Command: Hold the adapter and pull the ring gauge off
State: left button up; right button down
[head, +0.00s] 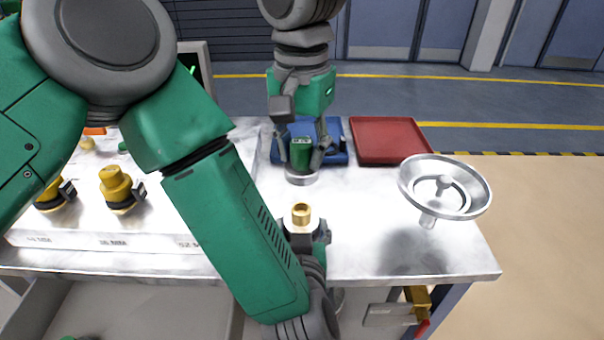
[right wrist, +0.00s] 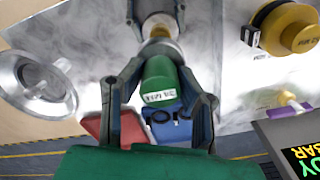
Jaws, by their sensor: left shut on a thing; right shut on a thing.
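The adapter (head: 301,215) shows a brass threaded top above a pale metal body, upright near the table's front edge. My right gripper (head: 302,155) is shut on the green body from above, farther back. In the head view a gap shows between the silver ring and the brass top. In the right wrist view the green body (right wrist: 160,82) sits between my fingers, with the adapter's brass (right wrist: 159,32) beyond it.
A red tray (head: 392,158) and a blue tray (head: 281,153) are at the back. A white board (head: 75,232) with several yellow knobbed pieces is on the left. The right front of the table is clear.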

aim_at(301, 142)
jog(key=shift+r, duration=2.65)
pick_arm(q)
jog(key=o, duration=1.1)
